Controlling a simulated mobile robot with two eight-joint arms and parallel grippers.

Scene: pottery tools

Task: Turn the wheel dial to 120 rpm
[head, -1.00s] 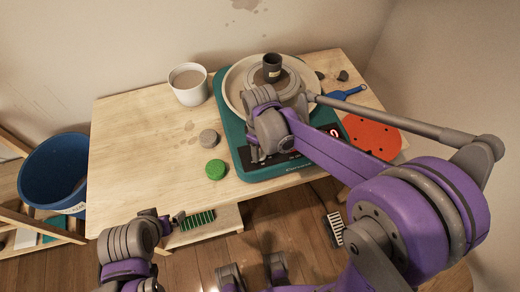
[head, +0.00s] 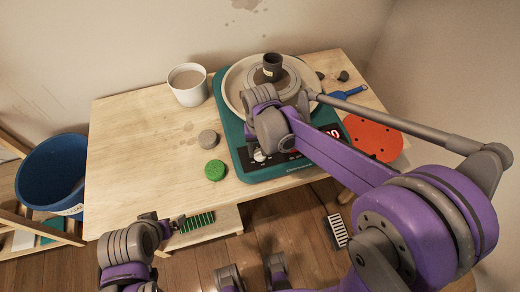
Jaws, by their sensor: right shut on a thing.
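The teal pottery wheel (head: 234,128) stands on the wooden table, with a dark control panel along its front edge. The pale dial (head: 259,156) is on the left part of that panel, mostly covered by my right gripper (head: 258,149). The gripper comes down from above and is shut on the dial. The red display (head: 333,131) is partly hidden behind my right arm; the full number cannot be read. My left gripper (head: 178,222) is low, in front of the table's front edge and away from the wheel; its jaw opening is unclear.
A dark small pot (head: 272,67) stands on the wheel head in the pale splash pan (head: 232,88). A white cup (head: 188,85), grey lump (head: 208,139) and green disc (head: 215,170) are to the left. An orange disc (head: 374,139) and blue-handled tool (head: 346,94) are right.

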